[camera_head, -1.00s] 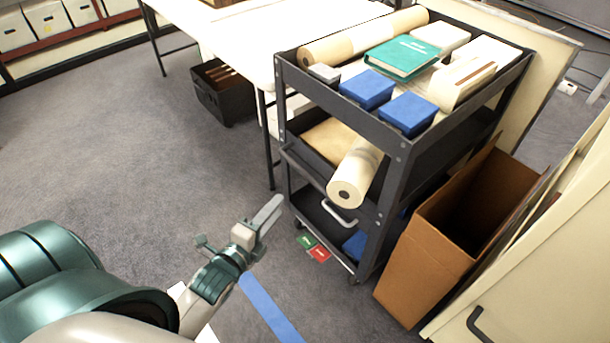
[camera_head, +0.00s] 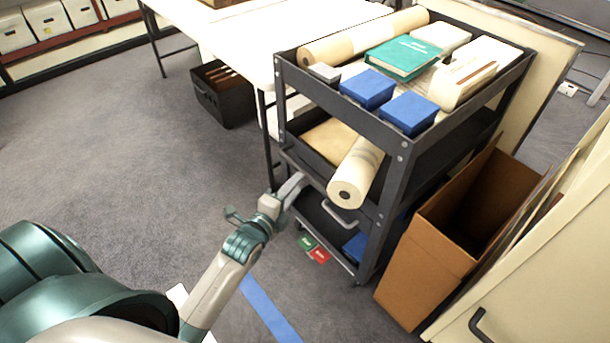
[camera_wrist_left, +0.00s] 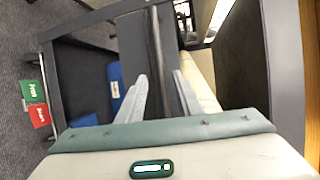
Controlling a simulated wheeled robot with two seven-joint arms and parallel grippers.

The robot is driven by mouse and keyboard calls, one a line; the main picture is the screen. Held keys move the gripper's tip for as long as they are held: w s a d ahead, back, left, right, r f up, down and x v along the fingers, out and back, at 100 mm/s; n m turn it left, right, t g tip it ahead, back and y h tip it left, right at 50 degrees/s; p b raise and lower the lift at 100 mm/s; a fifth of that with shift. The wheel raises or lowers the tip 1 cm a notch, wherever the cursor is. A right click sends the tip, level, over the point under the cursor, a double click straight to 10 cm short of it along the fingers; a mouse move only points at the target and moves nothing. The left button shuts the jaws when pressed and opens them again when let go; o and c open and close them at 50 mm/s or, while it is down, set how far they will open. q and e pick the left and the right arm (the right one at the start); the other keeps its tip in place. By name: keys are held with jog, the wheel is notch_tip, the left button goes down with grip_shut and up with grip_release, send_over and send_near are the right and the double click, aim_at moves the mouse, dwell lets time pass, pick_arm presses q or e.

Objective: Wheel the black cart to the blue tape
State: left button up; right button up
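The black cart (camera_head: 392,215) stands right of centre in the head view, loaded on its shelves. A pale handle (camera_head: 340,213) is on its near end, below the end of a cream roll. The blue tape (camera_head: 269,308) is a strip on the carpet in front of the cart, at the bottom of the view. My left gripper (camera_head: 296,184) is at the cart's near left corner. In the left wrist view its fingers (camera_wrist_left: 162,97) are apart, with part of the cart (camera_wrist_left: 85,80) beyond them; I cannot tell whether they touch it. My right gripper is not in view.
A cardboard box (camera_head: 420,270) stands close to the cart's right side, beside a cream cabinet (camera_head: 550,265). A white table (camera_head: 240,40) adjoins the left side, with a black crate (camera_head: 225,95) near it. Green and red cards (camera_head: 320,255) lie by the cart's base. Carpet at left is clear.

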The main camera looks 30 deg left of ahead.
aim_at(305, 172)
pick_arm(q)
jog(key=w, duration=0.3)
jog(key=w+f, duration=0.1)
jog(key=w, duration=0.2)
jog(key=shift+w+f+b, duration=0.15)
jog(key=shift+w+b, duration=0.2)
grip_shut()
